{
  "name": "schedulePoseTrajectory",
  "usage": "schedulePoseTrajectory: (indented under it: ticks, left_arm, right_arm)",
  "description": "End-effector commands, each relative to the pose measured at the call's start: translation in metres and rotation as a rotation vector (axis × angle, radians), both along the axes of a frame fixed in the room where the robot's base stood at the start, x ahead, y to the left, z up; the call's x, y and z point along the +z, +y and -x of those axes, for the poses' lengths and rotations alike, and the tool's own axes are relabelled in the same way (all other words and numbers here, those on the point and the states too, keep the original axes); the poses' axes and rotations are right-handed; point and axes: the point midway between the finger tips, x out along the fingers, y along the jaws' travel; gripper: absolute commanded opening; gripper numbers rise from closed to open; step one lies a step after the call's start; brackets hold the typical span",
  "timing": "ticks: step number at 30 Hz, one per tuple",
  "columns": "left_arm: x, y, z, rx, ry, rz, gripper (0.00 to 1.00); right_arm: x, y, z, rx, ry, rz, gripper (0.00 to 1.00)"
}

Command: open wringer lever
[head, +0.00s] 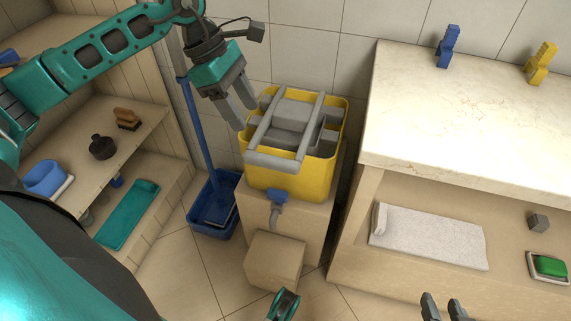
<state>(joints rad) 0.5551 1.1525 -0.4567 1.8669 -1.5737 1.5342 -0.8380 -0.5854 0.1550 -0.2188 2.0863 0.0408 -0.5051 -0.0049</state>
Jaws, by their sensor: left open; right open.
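A yellow bucket (289,180) with a grey wringer (291,117) on top stands on a beige block in the middle of the head view. The wringer's grey U-shaped lever (272,161) lies across the top, its crossbar at the bucket's near edge. My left gripper (246,115) is open and empty, pointing down just left of the bucket's upper left side; whether it touches the bucket is hard to tell. My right gripper (444,309) is open and empty at the bottom edge, far from the bucket, with only its fingers showing.
A blue tub (213,222) with a blue-handled tool stands left of the bucket. A marble counter (460,130) is at right, with a folded towel (428,236) and green soap (550,266) below. Shelves at left hold a blue bowl (45,178) and teal tray (127,213). A low box (274,261) stands in front.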

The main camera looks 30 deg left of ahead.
Motion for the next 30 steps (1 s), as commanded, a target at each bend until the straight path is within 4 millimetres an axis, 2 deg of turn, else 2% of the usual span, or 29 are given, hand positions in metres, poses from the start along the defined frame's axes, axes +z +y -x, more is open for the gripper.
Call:
schedulePoseTrajectory:
  ticks: [5,18,24,30]
  left_arm:
    - [-0.016,-0.003,-0.001,-0.003,0.002,-0.011,0.55]
    - [-0.096,-0.037,-0.008,-0.003,0.003,-0.007,0.55]
    - [-0.115,-0.045,-0.01,-0.002,0.002,-0.006,0.55]
    - [-0.119,-0.046,-0.011,-0.002,0.001,-0.008,0.55]
  right_arm:
    - [0.0,0.002,-0.001,0.003,-0.006,-0.005,0.43]
    - [-0.014,0.009,-0.001,0.003,0.008,-0.023,0.43]
    - [-0.011,0.01,-0.003,0.007,-0.003,-0.025,0.43]
    - [-0.012,0.011,-0.003,0.008,0.002,-0.026,0.43]
